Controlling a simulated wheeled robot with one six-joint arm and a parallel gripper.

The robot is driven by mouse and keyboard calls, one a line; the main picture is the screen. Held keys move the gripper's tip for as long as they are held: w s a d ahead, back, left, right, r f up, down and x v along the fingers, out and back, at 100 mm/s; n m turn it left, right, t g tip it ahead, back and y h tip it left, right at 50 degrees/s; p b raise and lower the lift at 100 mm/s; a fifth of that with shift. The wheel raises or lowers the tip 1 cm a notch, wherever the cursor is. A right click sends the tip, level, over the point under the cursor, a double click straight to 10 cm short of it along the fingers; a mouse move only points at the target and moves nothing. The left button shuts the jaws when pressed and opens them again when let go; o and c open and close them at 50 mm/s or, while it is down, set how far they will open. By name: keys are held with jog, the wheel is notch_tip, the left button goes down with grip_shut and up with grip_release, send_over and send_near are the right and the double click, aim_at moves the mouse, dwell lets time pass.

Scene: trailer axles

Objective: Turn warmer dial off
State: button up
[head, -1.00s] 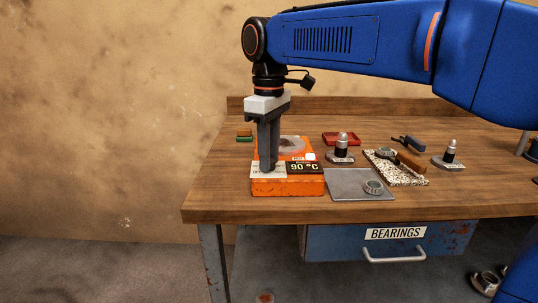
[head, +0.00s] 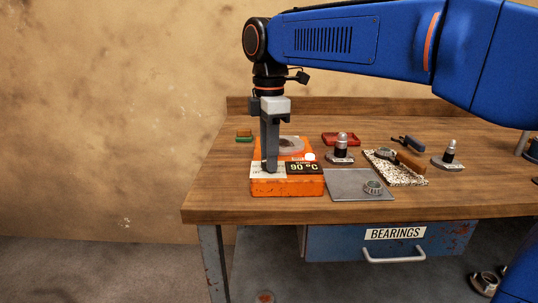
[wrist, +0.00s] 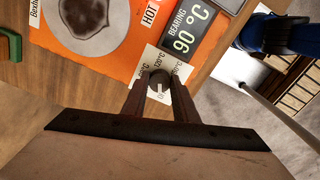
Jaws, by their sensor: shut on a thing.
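The orange bearing warmer (head: 287,188) sits near the left front of the bench; it fills the upper part of the wrist view (wrist: 122,66). Its black display (wrist: 188,32) reads "BEARING 90 °C". The small dark dial (wrist: 159,78) sits on a pale temperature scale beside the display. A white pointer line on the dial points down in the wrist picture, between the fingers. My gripper (head: 271,169) points straight down, its fingers shut on the dial from both sides. The dial is hidden by the fingers in the head view.
A grey metal plate (head: 348,188) with a bearing (head: 373,187) lies right of the warmer. A blue "BEARINGS" drawer (head: 340,243) hangs below the bench.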

jog(key=shift+n, duration=0.4)
jog(key=o, duration=1.1)
jog(key=shift+c, duration=0.2)
notch_tip(320, 180, up, 17)
jog(key=shift+r, duration=0.2)
jog(key=shift+s, duration=0.1)
